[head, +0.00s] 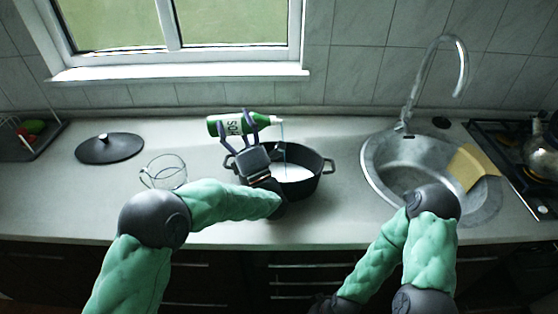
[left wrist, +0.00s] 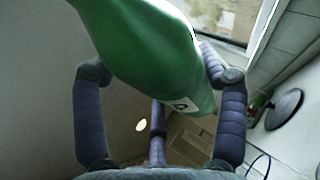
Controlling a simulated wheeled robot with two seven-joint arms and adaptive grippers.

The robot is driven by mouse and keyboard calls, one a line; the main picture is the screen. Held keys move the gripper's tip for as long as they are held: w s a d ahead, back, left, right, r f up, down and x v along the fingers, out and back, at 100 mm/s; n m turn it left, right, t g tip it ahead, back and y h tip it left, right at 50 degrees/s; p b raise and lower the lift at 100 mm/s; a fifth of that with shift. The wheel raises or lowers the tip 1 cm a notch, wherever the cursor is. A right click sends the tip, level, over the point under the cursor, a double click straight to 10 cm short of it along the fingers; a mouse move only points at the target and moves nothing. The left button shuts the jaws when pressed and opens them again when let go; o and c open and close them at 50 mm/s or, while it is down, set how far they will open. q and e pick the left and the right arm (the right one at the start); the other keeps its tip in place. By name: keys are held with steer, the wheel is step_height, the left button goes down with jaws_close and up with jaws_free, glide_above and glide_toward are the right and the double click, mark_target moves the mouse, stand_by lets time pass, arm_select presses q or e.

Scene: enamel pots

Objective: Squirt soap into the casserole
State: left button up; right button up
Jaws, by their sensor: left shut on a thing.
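A green soap bottle (head: 228,125) with a white label lies tipped on its side above the casserole, its nozzle to the right. My left gripper (head: 238,128) is shut on it; the bottle (left wrist: 150,45) fills the top of the left wrist view between the fingers (left wrist: 160,90). A thin pale stream runs down from the nozzle. The black two-handled casserole (head: 318,178) stands on the counter below, with white liquid (head: 290,173) in it. My left gripper hides its left part. My right arm is at the lower right; its gripper is low at the bottom edge, with fingers not clearly seen.
A glass mug (head: 165,172) stands left of the casserole, and a black lid (head: 108,148) lies farther left. A round sink (head: 375,178) with a tall tap (head: 433,75) is at the right, a yellow cloth (head: 472,166) on its rim. A kettle (head: 542,150) stands at the far right.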

stand_by(0.6)
arm_select(q)
steer(key=shift+r+n+g+y+p, duration=0.15)
steer(key=shift+n+g+y+p, duration=0.35)
steer(key=shift+n+p, duration=0.35)
steer(key=shift+d+n+g+y+p, duration=0.45)
steer(key=shift+n+g+p, duration=0.45)
steer(key=shift+n, duration=0.15)
steer(key=shift+f+n, duration=0.2)
steer(key=shift+n, duration=0.1)
steer(key=shift+d+f+g+b, duration=0.1)
steer(key=shift+f+g+b, duration=0.15)
steer(key=shift+b, duration=0.3)
steer(key=shift+r, duration=0.1)
